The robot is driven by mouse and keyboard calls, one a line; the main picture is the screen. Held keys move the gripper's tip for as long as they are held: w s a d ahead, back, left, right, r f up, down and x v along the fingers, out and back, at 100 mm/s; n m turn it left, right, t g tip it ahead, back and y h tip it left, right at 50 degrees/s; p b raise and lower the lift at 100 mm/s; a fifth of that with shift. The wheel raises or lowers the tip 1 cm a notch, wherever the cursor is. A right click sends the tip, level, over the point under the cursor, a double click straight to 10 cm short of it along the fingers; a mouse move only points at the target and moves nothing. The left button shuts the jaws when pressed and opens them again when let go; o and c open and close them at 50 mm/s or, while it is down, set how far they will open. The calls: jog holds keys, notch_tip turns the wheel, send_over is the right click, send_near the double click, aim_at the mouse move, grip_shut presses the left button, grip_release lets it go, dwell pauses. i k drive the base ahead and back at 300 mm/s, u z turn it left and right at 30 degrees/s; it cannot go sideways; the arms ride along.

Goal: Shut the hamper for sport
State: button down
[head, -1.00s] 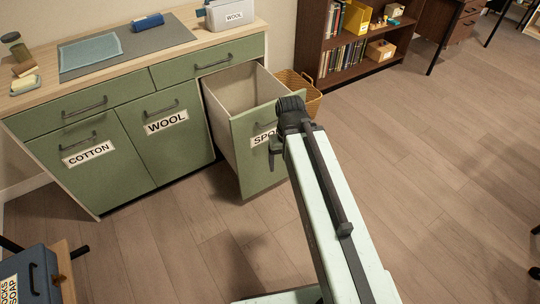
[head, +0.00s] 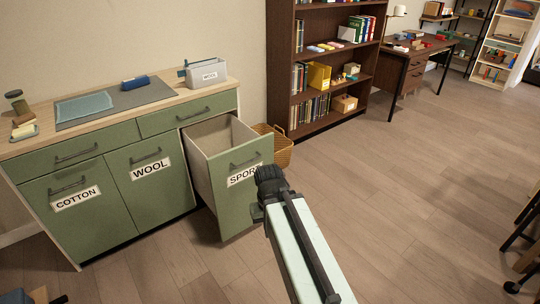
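The sport hamper (head: 240,200) is a green-fronted, tilted or pulled-out bin at the right end of the green cabinet. It stands open, its pale inside showing, with a "SPORT" label and a dark bar handle on its front. My gripper (head: 268,178) is at the end of my pale arm, in front of the hamper's right side in the picture. Its dark wrist hides the fingers, so I cannot see whether they are open or whether they touch the front.
The cotton hamper (head: 75,205) and wool hamper (head: 152,185) are shut beside it. A wicker basket (head: 283,150) stands behind the open hamper, near a dark bookcase (head: 330,122). The wooden floor (head: 400,190) to the right is clear.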

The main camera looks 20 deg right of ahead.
aim_at(224, 154)
jog(key=u, duration=0.35)
jog(key=i, duration=1)
jog(key=u, duration=0.4)
